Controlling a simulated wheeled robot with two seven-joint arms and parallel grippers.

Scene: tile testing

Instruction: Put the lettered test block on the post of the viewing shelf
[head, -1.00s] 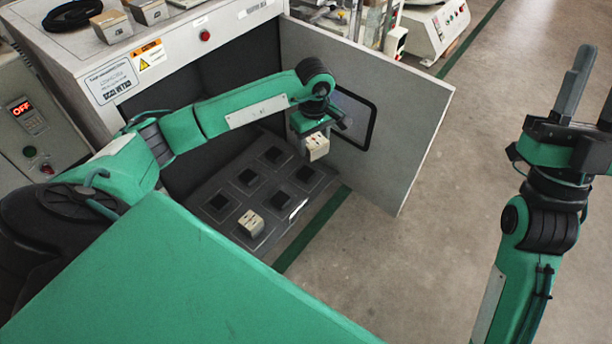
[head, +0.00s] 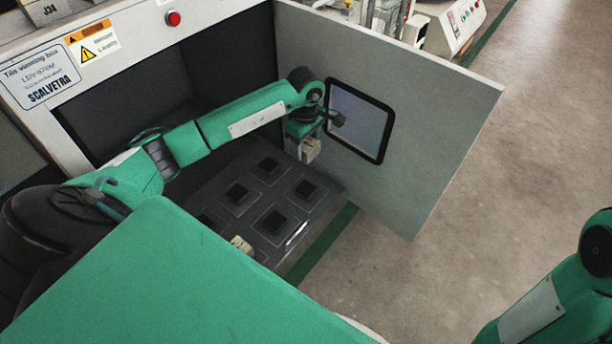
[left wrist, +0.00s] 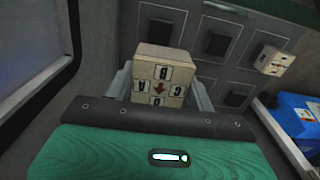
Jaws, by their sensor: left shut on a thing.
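My left gripper (head: 309,152) is shut on the pale lettered test block (head: 312,149), held above the back right of the dark viewing shelf (head: 325,186). In the left wrist view the block (left wrist: 161,78) sits between the fingers of the left gripper (left wrist: 160,88). Its face shows black letters in white squares around a red arrow. The shelf has several square black posts, such as one (head: 272,222) near the front. A second pale block (head: 240,243) is on the shelf; it also shows in the left wrist view (left wrist: 273,61). My right gripper is out of view.
An open door panel (head: 430,120) with a dark-framed window (head: 358,122) stands just right of my left gripper. The viewing box (head: 150,50) rises behind the shelf. A blue object (left wrist: 298,115) lies at the right in the left wrist view.

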